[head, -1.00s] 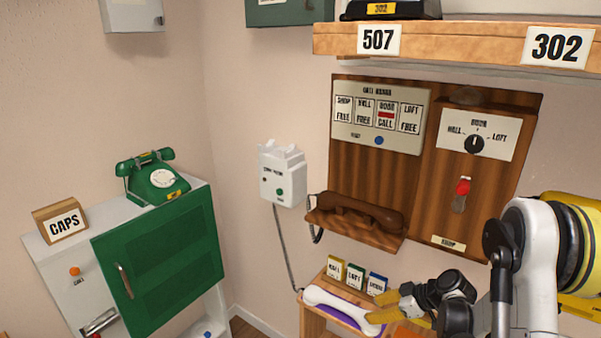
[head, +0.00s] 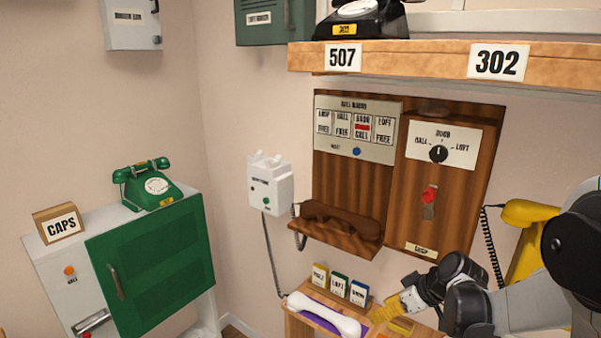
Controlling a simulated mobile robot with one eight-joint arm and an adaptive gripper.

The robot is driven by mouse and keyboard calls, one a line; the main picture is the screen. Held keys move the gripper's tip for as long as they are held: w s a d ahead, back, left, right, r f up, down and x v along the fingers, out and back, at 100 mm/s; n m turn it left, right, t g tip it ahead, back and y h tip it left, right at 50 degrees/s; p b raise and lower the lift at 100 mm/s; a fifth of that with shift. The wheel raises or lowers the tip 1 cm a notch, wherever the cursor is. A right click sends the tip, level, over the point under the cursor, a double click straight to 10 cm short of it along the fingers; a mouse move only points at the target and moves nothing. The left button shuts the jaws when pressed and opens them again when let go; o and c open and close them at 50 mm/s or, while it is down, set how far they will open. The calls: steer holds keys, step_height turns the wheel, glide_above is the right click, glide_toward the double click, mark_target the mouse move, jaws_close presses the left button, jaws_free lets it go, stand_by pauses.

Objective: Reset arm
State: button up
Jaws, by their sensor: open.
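My gripper (head: 385,312) is at the lower right of the head view, with yellow fingertips over the small wooden table (head: 290,318). It is open, and I see nothing held in it. A white handset (head: 325,314) lies on a purple pad on the table, just left of the fingertips. My arm reaches in from the right edge and hides part of the table and wall.
Small yellow, green and blue cards (head: 339,285) stand behind the handset. A brown handset (head: 340,220) rests on the wall board's ledge. A yellow phone (head: 530,225) hangs behind my arm. A green phone (head: 150,187) sits on the cabinet at left. A shelf (head: 420,62) crosses above.

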steer(key=s+a+r+m+h, duration=0.2)
steer(key=s+r+m, duration=0.2)
steer(key=s+r, duration=0.6)
steer(key=s+r+m+t+h, duration=0.2)
steer(key=s+r+m+h, duration=0.1)
steer(key=s, duration=1)
steer(key=shift+s+m, duration=0.4)
